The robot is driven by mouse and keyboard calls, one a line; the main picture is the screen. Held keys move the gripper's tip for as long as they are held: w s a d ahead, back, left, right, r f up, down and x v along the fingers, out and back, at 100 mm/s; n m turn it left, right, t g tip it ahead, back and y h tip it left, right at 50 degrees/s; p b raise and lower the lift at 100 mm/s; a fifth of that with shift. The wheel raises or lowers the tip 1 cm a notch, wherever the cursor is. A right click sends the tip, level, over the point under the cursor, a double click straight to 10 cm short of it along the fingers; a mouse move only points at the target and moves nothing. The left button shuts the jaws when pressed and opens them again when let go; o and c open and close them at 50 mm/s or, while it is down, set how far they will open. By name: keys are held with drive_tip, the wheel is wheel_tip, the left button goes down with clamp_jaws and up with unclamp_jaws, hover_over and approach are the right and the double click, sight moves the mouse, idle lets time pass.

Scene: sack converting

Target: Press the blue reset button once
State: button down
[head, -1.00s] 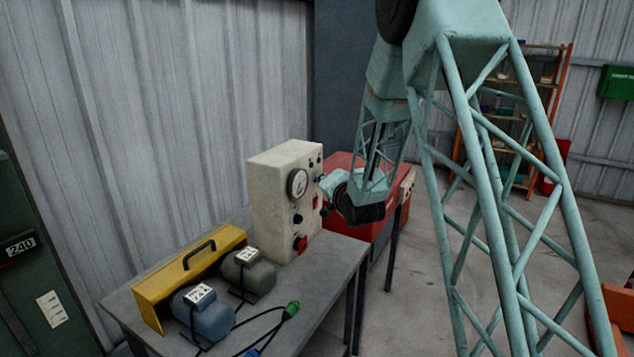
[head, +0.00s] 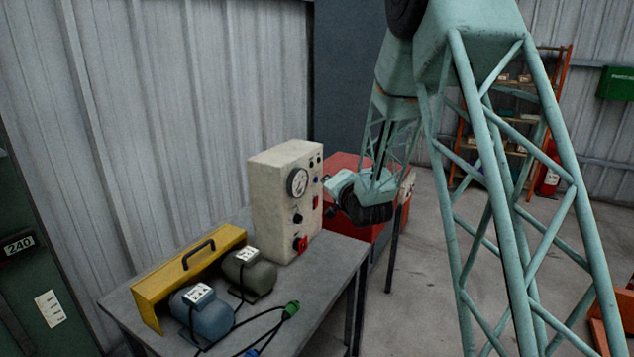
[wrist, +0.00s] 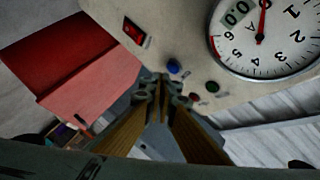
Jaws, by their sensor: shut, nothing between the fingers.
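The blue reset button (wrist: 173,66) is a small round button on the face of the cream control box (head: 275,205). In the wrist view it lies just above my fingertips, with a visible gap in the picture. My gripper (wrist: 162,88) is shut and empty, its two fingers meeting at the tips and pointing toward the box face. In the head view my gripper is at the right side of the box, partly hidden by my wrist. I cannot tell the exact depth gap to the button.
Near the blue button are a red rocker switch (wrist: 136,30), a small red button (wrist: 194,98), a green button (wrist: 211,86) and a dial gauge (wrist: 265,35). A red cabinet (head: 345,162) stands behind.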

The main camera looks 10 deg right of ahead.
drive_tip(key=shift+s+d, duration=0.8)
drive_tip(key=shift+d, duration=0.2)
drive_tip(key=shift+s+d, duration=0.75)
drive_tip(key=shift+d, duration=0.2)
drive_tip(key=shift+r, duration=0.1)
drive_tip(key=s+d+r+n+g+h, duration=0.1)
drive_tip(key=s+r+n+g, duration=0.35)
drive_tip(key=s, duration=0.95)
drive_tip(key=s+r+n+g+h, duration=0.1)
drive_tip(key=s+r, duration=0.7)
drive_tip(key=s, duration=0.5)
drive_tip(key=s+a+n+g, duration=0.2)
drive_tip(key=s+n+g, duration=0.2)
drive_tip(key=s, duration=3.7)
drive_tip(key=shift+a+n+g, duration=0.2)
drive_tip(key=shift+n+g, duration=0.15)
drive_tip(key=shift+g, duration=0.5)
